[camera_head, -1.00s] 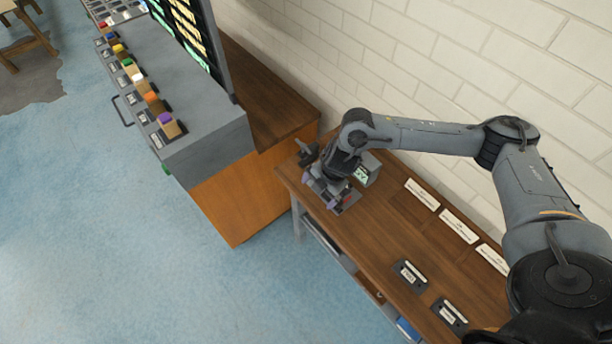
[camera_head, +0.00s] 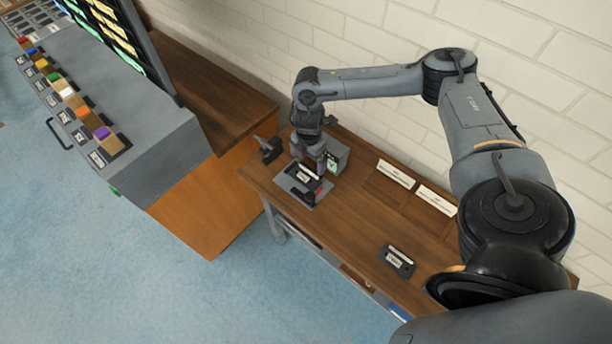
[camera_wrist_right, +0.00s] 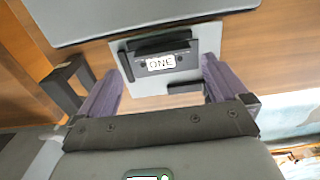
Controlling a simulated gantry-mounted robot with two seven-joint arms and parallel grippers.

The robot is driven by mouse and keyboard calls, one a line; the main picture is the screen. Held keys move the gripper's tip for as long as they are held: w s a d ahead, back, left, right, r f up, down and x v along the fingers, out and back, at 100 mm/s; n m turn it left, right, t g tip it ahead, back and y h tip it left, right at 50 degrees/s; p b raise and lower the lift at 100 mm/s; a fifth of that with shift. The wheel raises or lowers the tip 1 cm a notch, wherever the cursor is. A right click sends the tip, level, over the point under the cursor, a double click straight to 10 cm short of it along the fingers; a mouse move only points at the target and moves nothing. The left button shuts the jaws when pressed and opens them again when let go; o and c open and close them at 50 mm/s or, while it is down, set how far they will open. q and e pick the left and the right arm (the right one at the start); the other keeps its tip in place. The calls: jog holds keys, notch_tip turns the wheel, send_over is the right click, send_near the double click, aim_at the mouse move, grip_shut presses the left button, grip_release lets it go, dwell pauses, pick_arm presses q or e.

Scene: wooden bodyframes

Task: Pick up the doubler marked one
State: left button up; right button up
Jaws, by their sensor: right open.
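The doubler marked ONE (camera_wrist_right: 160,62) is a dark block with a white label, lying on a light grey plate (camera_wrist_right: 208,42) in the right wrist view. In the head view the doubler (camera_head: 304,177) is on its plate (camera_head: 292,187) at the left end of the wooden bench. My right gripper (camera_head: 308,161) is just behind and above it. Contact with the doubler is not visible. My left gripper is not in view.
A grey box with a green display (camera_head: 336,156) stands just right of the gripper. Another dark labelled block (camera_head: 396,260) lies farther right on the bench (camera_head: 345,225). White label plates (camera_head: 395,174) line the wall side. A grey cabinet (camera_head: 150,125) with coloured blocks stands left.

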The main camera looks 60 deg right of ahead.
aim_at(309, 170)
notch_tip(309, 170, down, 5)
jog(key=shift+s+r+b, duration=0.1)
jog(key=shift+s+b, duration=0.05)
jog(key=shift+b, duration=0.25)
jog(key=c, duration=1.2)
jog(key=shift+r, duration=0.1)
jog(key=shift+r, duration=0.1)
